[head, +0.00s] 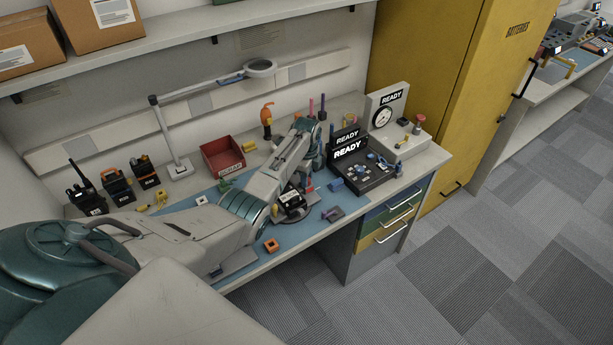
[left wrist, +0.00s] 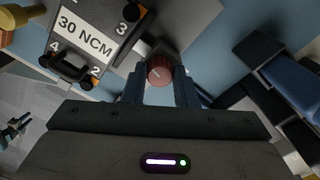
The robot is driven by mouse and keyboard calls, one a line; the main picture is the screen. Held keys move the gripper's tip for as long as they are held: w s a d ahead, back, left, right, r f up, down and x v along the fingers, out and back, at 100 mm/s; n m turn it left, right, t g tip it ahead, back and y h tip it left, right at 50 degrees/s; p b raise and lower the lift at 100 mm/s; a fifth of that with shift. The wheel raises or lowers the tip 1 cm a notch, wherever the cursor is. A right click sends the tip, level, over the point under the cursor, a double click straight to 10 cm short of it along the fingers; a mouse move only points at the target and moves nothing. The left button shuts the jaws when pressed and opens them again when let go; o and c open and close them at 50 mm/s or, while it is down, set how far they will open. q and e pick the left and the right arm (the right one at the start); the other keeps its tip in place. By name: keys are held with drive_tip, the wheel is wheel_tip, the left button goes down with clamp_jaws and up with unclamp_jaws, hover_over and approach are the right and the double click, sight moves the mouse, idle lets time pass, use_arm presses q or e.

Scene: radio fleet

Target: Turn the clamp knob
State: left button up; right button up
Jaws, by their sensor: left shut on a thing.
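The red clamp knob (left wrist: 159,70) shows in the left wrist view, with a pale mark on its face. My left gripper (left wrist: 158,84) has one finger on each side of the knob and is shut on it. Beside it is a dark block labelled "30 NCM" (left wrist: 84,28) with numbered corners. In the head view my left gripper (head: 308,150) reaches over the bench, and the knob is hidden behind my arm. A black device (head: 292,202) sits on the blue mat just below the arm. My right gripper is not in view.
The bench holds a red bin (head: 222,156), several radios at the left, a black "READY" console (head: 365,175) and a white gauge unit (head: 397,125). A magnifier lamp (head: 260,68) stands behind my arm. An orange block (head: 271,245) lies near the front edge. The carpeted floor at the right is clear.

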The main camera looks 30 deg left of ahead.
use_arm(q)
drive_tip(key=m, duration=0.6)
drive_tip(key=shift+w, duration=0.1)
drive_tip(key=shift+m, duration=2.2)
drive_tip(key=o, duration=1)
drive_tip(key=shift+r, duration=0.1)
